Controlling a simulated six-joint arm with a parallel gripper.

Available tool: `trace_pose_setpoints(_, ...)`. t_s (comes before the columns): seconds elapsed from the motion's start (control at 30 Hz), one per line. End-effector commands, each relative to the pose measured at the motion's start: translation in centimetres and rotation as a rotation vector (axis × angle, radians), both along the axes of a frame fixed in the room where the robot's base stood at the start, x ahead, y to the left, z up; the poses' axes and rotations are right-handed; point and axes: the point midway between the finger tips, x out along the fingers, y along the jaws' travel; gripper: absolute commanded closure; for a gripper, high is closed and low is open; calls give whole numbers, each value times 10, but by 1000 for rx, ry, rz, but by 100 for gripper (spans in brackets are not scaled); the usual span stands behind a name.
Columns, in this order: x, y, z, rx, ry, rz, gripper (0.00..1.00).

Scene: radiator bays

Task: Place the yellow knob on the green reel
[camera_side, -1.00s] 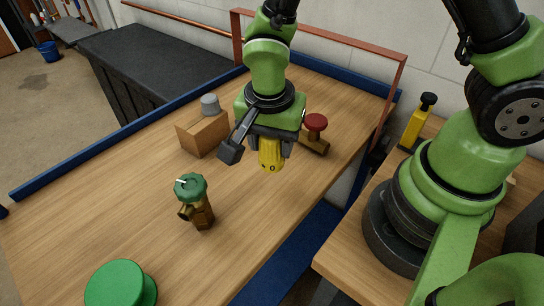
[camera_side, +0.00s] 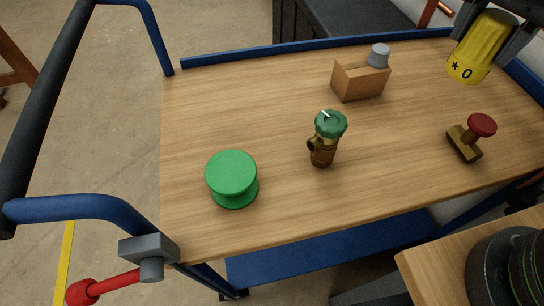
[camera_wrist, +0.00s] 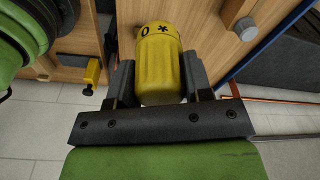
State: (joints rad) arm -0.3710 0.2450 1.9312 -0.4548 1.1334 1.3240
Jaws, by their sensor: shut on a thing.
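The yellow knob (camera_side: 483,45) has a black "0" and a star mark on its end. It is held between the fingers of my gripper (camera_side: 493,40) at the top right of the side view, raised above the table. In the wrist view the knob (camera_wrist: 160,65) sits between both fingers of my gripper (camera_wrist: 157,85). The green reel (camera_side: 232,173) stands upright on the left part of the wooden table, its flat round top bare. My gripper is far to the right of the reel. Most of my arm is outside the side view.
A brass valve with a green cap (camera_side: 325,140) stands between the reel and my gripper. A wooden block with a grey knob (camera_side: 360,80) is behind it. A brass valve with a red knob (camera_side: 470,138) is at right. Bare tabletop (camera_side: 240,110) lies behind the reel.

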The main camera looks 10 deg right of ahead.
Motion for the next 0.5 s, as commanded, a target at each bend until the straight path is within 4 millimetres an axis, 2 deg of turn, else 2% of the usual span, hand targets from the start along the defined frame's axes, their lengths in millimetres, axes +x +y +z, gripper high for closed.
trace_pose_setpoints(0.03,1,1,9,3,-7,5,80)
trace_pose_setpoints(0.27,26,38,11,-3,5,235,80)
trace_pose_setpoints(0.37,36,60,13,-6,8,357,80)
trace_pose_setpoints(0.5,49,100,15,-8,13,573,80)
